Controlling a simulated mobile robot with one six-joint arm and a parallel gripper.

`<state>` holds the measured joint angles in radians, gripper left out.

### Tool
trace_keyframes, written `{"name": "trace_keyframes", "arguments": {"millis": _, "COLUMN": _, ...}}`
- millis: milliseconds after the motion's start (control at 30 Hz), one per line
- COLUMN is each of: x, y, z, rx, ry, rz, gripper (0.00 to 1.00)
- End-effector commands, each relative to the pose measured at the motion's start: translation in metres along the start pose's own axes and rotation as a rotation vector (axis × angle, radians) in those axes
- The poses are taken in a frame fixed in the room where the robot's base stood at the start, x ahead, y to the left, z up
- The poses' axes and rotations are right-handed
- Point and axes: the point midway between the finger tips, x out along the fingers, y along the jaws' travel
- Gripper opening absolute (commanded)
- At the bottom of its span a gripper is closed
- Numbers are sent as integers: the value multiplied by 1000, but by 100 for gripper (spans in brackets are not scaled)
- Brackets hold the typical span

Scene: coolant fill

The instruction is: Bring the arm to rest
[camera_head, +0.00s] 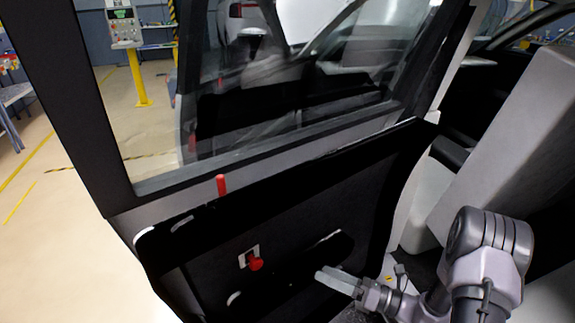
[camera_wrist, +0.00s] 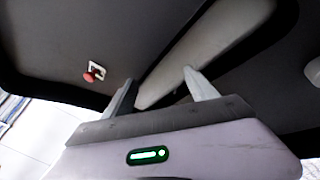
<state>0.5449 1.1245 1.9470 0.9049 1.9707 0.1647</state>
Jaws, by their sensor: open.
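My arm comes in from the lower right in the head view. My gripper (camera_head: 332,278) is in front of the lower part of a dark car door's inner panel (camera_head: 290,225). In the wrist view my gripper (camera_wrist: 159,78) has its two grey fingers spread apart, with nothing held between them. Behind the fingers a pale, elongated armrest or pull (camera_wrist: 205,45) runs along the panel. I cannot tell whether the fingers touch it.
A red knob (camera_head: 255,262) on a pale plate sits on the door panel, left of my gripper. A red pin (camera_head: 221,185) stands at the window sill. A grey seat (camera_head: 510,150) is at the right. Open floor (camera_head: 60,230) lies at the left, beyond the door.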

Motion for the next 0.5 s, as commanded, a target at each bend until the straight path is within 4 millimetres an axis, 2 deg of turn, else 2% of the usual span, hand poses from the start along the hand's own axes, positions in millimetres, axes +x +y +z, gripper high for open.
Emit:
{"name": "trace_keyframes", "arguments": {"millis": 33, "x": 17, "y": 43, "z": 14, "rx": -147, "ry": 138, "rz": 67, "gripper": 67}}
{"name": "trace_keyframes", "arguments": {"millis": 100, "x": 29, "y": 102, "z": 16, "rx": -374, "ry": 351, "rz": 162, "gripper": 67}}
{"name": "trace_keyframes", "arguments": {"millis": 200, "x": 27, "y": 174, "z": 6, "rx": -720, "ry": 637, "rz": 283, "gripper": 67}}
{"name": "trace_keyframes", "arguments": {"millis": 300, "x": 7, "y": 227, "z": -5, "rx": -1089, "ry": 902, "rz": 380, "gripper": 67}}
{"name": "trace_keyframes", "arguments": {"millis": 333, "x": -1, "y": 239, "z": -7, "rx": -1205, "ry": 979, "rz": 404, "gripper": 67}}
{"name": "trace_keyframes", "arguments": {"millis": 400, "x": -22, "y": 261, "z": -9, "rx": -1477, "ry": 1144, "rz": 447, "gripper": 67}}
{"name": "trace_keyframes", "arguments": {"millis": 500, "x": -48, "y": 281, "z": -2, "rx": -1837, "ry": 1341, "rz": 471, "gripper": 67}}
